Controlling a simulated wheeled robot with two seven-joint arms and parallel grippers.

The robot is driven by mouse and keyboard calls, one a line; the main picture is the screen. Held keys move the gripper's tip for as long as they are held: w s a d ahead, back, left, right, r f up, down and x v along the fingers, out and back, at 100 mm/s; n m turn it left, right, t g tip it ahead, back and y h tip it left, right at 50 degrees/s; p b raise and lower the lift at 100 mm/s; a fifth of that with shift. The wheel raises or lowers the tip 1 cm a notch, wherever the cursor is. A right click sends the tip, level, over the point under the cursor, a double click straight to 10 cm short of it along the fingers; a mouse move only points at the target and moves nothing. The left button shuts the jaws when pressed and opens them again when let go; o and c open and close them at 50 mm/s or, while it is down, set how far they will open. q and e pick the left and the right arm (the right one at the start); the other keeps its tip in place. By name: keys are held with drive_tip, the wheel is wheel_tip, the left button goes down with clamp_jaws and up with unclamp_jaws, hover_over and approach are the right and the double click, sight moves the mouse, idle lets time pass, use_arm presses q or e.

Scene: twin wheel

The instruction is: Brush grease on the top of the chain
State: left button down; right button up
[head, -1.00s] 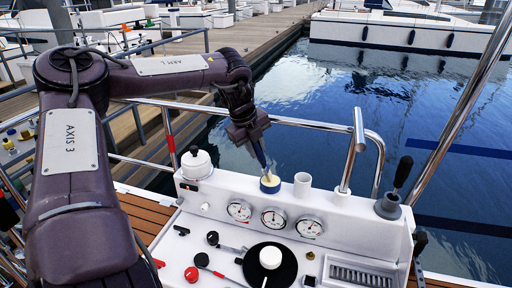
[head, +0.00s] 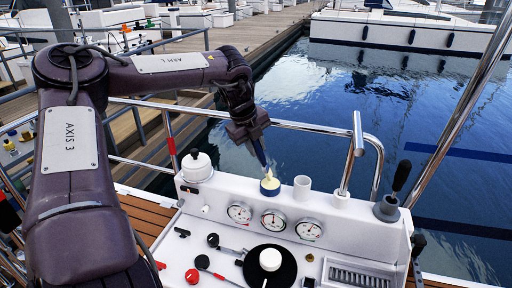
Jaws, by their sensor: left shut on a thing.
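My left gripper (head: 257,143) is shut on a slim brush with a blue handle (head: 260,153), which points down. The brush's pale tip is at the mouth of a small blue pot (head: 270,188) with cream-coloured content, on the ledge of the white console. I cannot tell whether the tip touches the content. I cannot make out a chain in this view. My right gripper is not in view.
A white cup (head: 302,187) stands right of the pot, and a white lidded pot (head: 197,166) stands to the left. Below are gauges (head: 273,219), levers and a black disc (head: 270,266). Steel rails (head: 357,135) rise behind the console, with water beyond.

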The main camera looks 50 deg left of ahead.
use_arm(q)
drive_tip(key=shift+r+p, duration=1.75)
drive_tip(key=shift+r, duration=0.95)
drive_tip(key=shift+d+f, duration=0.1)
drive_tip(key=shift+f, duration=0.05)
